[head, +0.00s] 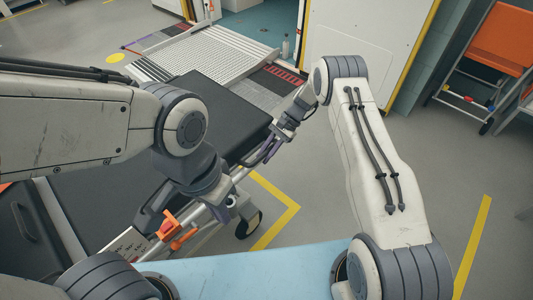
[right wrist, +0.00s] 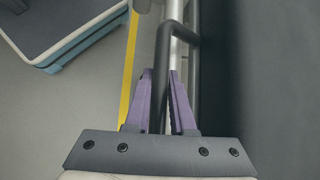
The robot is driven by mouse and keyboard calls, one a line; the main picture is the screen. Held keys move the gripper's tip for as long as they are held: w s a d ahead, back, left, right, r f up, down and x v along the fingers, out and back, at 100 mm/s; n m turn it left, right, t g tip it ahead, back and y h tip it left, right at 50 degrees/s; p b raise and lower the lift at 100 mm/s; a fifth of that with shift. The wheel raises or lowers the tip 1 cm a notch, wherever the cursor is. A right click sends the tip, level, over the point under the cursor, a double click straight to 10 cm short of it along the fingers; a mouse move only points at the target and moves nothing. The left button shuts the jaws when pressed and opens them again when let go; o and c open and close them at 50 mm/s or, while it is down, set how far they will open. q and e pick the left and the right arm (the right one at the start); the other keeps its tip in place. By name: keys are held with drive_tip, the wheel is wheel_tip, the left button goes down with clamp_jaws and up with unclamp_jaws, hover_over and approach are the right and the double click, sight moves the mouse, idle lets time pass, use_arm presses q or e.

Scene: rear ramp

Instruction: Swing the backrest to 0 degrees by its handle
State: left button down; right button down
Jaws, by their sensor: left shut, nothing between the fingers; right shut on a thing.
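The backrest (head: 222,118) is a dark padded panel at the far end of the stretcher in the head view. It looks low and close to flat, but I cannot tell its exact angle. Its handle (right wrist: 162,75) is a dark grey bar along its side, seen in the right wrist view. My right gripper (head: 268,151) is shut on this handle; its purple fingers (right wrist: 164,103) lie on both sides of the bar. My left gripper (head: 224,211) is shut and empty, low beside the stretcher's near side rail. My left arm hides part of the stretcher's middle.
Orange clamps (head: 176,231) sit on the side rail near my left gripper. A stretcher wheel (head: 249,223) stands on the floor below. A ribbed metal ramp (head: 205,50) lies beyond the backrest. An orange-seated chair (head: 497,45) stands at the far right. The floor between is clear.

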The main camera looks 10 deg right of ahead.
drive_tip(key=c, duration=0.8)
unclamp_jaws()
drive_tip(key=shift+s+f, duration=0.15)
drive_tip(key=shift+f, duration=0.25)
drive_tip(key=shift+o, duration=0.2)
drive_tip(key=shift+r, duration=0.15)
drive_tip(key=shift+w+d+r, duration=0.25)
drive_tip(key=shift+r, duration=0.1)
drive_tip(key=v, duration=0.9)
drive_tip(key=shift+r, duration=0.2)
drive_tip(key=shift+w+d, duration=0.1)
drive_tip(key=shift+d, duration=0.05)
